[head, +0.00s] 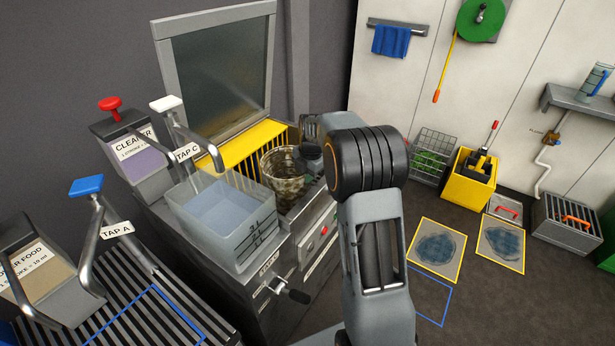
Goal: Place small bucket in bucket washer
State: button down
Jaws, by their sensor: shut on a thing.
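The bucket washer (330,222) stands in the middle of the view with its framed lid (222,65) raised and its yellow-edged basin open. A small, mottled brown bucket (281,172) is over or inside the open basin; I cannot tell whether it touches the bottom. My gripper (305,158) is at the right rim of this bucket, shut on it. My arm comes from the lower right, and its dark wrist hides part of the washer's right side. The fingertips are partly hidden by the wrist and the bucket.
A clear container of bluish liquid (243,238) stands under Tap C (190,128), in front of the bucket. Tap A (98,240) and the cleaner dispenser (130,150) are left. Floor at right holds a yellow bucket (467,190), mats and crates.

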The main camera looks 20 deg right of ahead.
dwell(0.3)
jog(key=shift+f+b, duration=0.35)
jog(key=shift+f, duration=0.25)
jog(key=c, duration=1.3)
grip_release()
notch_tip(320, 180, up, 12)
jog(key=s+p, duration=0.1)
jog(key=p, duration=0.1)
jog(key=s+a+f+m+t, duration=0.1)
jog(key=s+a+m, duration=0.3)
jog(key=s+m, duration=0.7)
jog(key=s+a+f+m+t, duration=0.1)
jog(key=s+a+m, duration=0.3)
jog(key=s+m, duration=0.8)
jog(key=shift+s+a+f+h, duration=0.3)
jog(key=shift+s, duration=0.55)
